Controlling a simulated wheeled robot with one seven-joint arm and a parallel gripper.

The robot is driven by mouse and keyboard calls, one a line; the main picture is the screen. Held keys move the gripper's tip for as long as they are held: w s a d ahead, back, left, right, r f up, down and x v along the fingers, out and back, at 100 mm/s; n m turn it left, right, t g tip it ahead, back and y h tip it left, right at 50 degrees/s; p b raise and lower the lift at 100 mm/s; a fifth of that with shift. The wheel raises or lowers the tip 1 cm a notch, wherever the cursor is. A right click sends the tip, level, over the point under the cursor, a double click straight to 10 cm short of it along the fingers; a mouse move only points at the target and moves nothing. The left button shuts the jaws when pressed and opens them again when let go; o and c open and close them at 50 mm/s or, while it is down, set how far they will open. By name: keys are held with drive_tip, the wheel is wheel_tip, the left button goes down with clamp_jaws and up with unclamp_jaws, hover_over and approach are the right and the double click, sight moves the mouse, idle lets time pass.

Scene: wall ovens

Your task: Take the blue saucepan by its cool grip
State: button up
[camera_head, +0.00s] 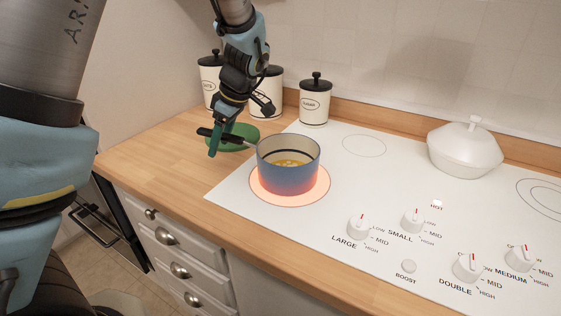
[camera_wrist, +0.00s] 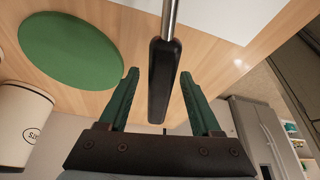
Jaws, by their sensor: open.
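The blue saucepan (camera_head: 288,170) stands upright on a glowing red-orange burner (camera_head: 262,196), with yellowish contents inside. Its handle points left and back in the head view, a metal rod ending in a black grip (camera_head: 206,132). In the wrist view the black grip (camera_wrist: 163,80) and metal rod (camera_wrist: 170,18) run between the fingers of my gripper (camera_wrist: 159,88). The green fingers are open, with a gap on each side of the grip. In the head view my gripper (camera_head: 215,140) is at the grip end of the handle, over the counter. The pan body is outside the wrist view.
A green round mat (camera_head: 243,130) lies on the wooden counter (camera_head: 150,155) behind the handle. Canisters (camera_head: 315,103) stand by the wall. A white lidded pot (camera_head: 464,150) and several knobs (camera_head: 357,226) are on the hob's right. The counter's left part is clear.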

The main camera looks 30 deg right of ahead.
drive_tip(key=shift+x, duration=1.05)
clamp_jaws()
drive_tip(key=shift+r, duration=0.1)
idle(0.5)
